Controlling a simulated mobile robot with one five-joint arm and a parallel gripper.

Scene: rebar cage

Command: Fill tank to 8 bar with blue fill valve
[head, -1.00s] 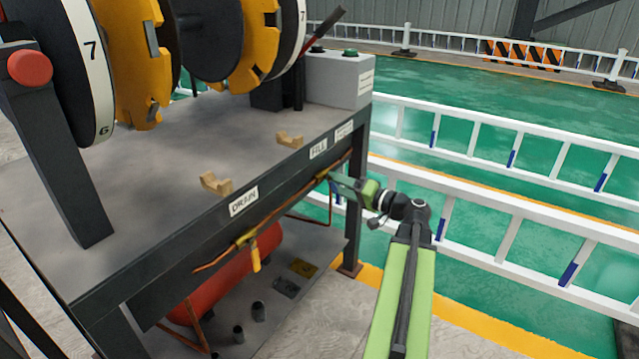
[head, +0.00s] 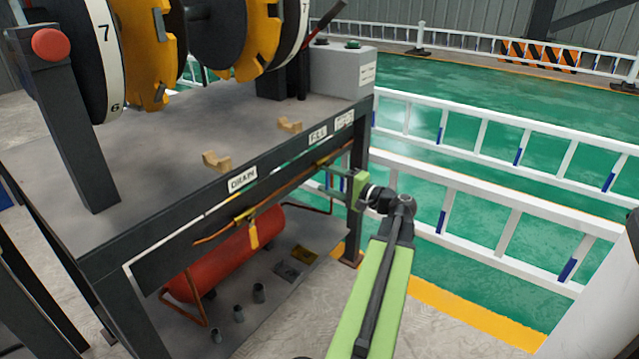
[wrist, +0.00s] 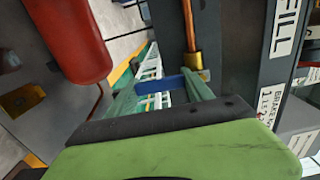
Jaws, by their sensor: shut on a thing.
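The blue fill valve handle (wrist: 160,84) crosses between my fingers in the wrist view, beside the brass valve body (wrist: 197,76) on its copper pipe. My gripper (wrist: 163,92) is shut on this handle. In the head view my gripper (head: 338,176) is at the bench's front edge, just below and right of the FILL label (head: 318,135); the handle is mostly hidden there. The red tank (head: 235,262) lies under the bench and also shows in the wrist view (wrist: 70,40). I can make out no pressure reading.
The yellow drain handle (head: 252,232) hangs below the DRAIN label (head: 243,179), left of my gripper. Large numbered wheels (head: 92,55) and a red button (head: 53,44) are above the bench top (head: 130,165). White railings (head: 500,195) stand right of my arm.

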